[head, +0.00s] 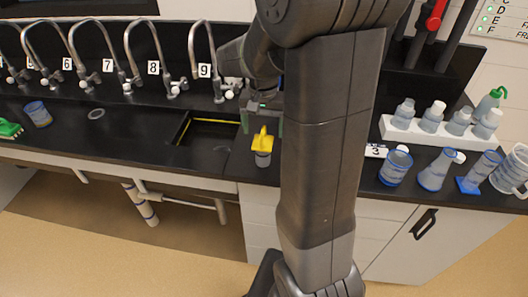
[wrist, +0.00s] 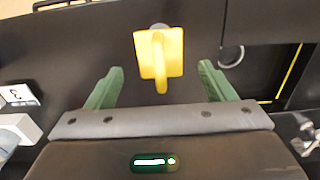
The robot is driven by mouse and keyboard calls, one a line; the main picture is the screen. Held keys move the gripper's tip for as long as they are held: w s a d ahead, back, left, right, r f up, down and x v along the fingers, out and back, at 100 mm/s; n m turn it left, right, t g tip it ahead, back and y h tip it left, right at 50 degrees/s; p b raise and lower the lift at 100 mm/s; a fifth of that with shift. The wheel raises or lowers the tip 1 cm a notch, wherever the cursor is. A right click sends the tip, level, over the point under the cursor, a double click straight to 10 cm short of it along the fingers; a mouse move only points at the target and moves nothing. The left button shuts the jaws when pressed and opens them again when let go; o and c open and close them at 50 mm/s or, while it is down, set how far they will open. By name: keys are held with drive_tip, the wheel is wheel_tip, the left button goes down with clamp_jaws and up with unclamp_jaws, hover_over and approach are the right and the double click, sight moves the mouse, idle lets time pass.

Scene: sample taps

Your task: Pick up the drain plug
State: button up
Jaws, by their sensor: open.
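The drain plug appears to be the yellow piece with a raised grip and a grey lower part (head: 262,143), at the front edge of the black counter, right of the sink. In the wrist view its yellow top (wrist: 160,52) lies centred between and slightly beyond the fingertips. My gripper (head: 262,121) is open with green fingers, just behind and above the plug in the head view. In the wrist view the gripper (wrist: 161,70) has one finger on each side, with clear gaps to the yellow part. Nothing is held.
The open sink (head: 205,133) with a yellow line inside is left of the plug. Numbered taps (head: 205,60) stand along the back. A white bottle rack (head: 430,138) and several blue-marked vessels (head: 395,167) are on the right. A round ring (wrist: 230,56) lies close to the right finger.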

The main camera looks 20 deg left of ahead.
sight(263, 144)
drive_tip(key=shift+s+f+p, duration=0.15)
drive_tip(key=shift+f+p, duration=0.05)
drive_tip(key=shift+f, duration=1.3)
drive_tip(key=shift+s+f+p, duration=0.15)
drive_tip(key=shift+f+p, duration=0.05)
drive_tip(key=shift+f, duration=1.3)
drive_tip(key=shift+r, duration=0.1)
drive_tip(key=c, duration=1.3)
